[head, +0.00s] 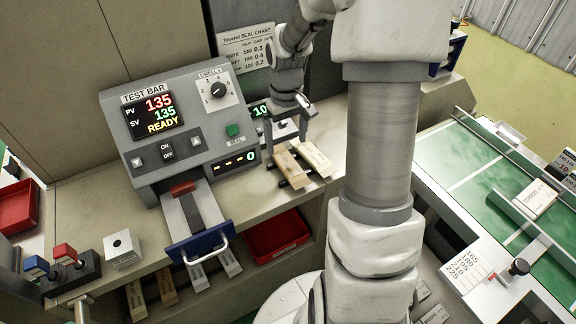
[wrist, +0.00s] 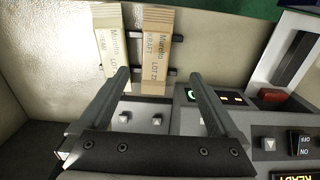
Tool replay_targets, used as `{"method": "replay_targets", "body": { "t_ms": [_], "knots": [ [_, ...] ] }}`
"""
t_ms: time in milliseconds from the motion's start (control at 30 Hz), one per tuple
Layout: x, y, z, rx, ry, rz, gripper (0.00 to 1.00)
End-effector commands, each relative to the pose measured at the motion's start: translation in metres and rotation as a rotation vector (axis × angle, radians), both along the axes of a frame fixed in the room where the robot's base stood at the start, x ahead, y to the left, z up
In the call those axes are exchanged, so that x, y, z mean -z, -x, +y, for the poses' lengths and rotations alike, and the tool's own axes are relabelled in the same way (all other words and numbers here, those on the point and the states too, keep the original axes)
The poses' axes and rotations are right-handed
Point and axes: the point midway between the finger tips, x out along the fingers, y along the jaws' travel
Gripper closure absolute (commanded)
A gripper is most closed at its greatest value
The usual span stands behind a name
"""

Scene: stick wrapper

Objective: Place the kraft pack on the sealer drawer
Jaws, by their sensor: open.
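The kraft pack (head: 293,169) is a tan stick lying on a dark rack on the counter, right of the sealer. It also shows in the wrist view (wrist: 157,48), with "KRAFT" printed on it. I cannot tell the height gap. The sealer drawer (head: 200,222) is pulled out, with a blue front and pale handle; its bed looks empty.
A paler pack (head: 313,157) lies close beside the kraft pack. The sealer (head: 165,125) reads 135 and READY. A red bin (head: 277,236) sits below the counter.

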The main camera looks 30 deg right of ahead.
Motion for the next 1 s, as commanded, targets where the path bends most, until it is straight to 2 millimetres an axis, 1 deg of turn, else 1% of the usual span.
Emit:
{"method": "replay_targets", "body": {
  "t_ms": [33,100,200,367,600,700,800,967,1000],
  "knots": [
    [0.011,0.000,0.000,0.001,-0.002,0.003,0.03],
    [0.021,0.000,0.000,0.000,-0.001,0.001,0.03],
    [0.031,0.000,0.000,0.000,0.000,0.000,0.03],
    [0.039,-0.001,-0.001,0.001,-0.001,0.000,0.03],
    [0.073,-0.005,-0.008,-0.001,-0.001,0.002,0.03],
    [0.082,-0.005,-0.007,0.000,-0.001,0.000,0.03],
    [0.086,-0.005,-0.007,0.001,0.000,-0.001,0.03],
    [0.086,-0.005,-0.008,0.000,0.000,-0.002,0.03],
    [0.086,-0.005,-0.008,0.000,0.000,-0.002,0.04]
  ]
}}
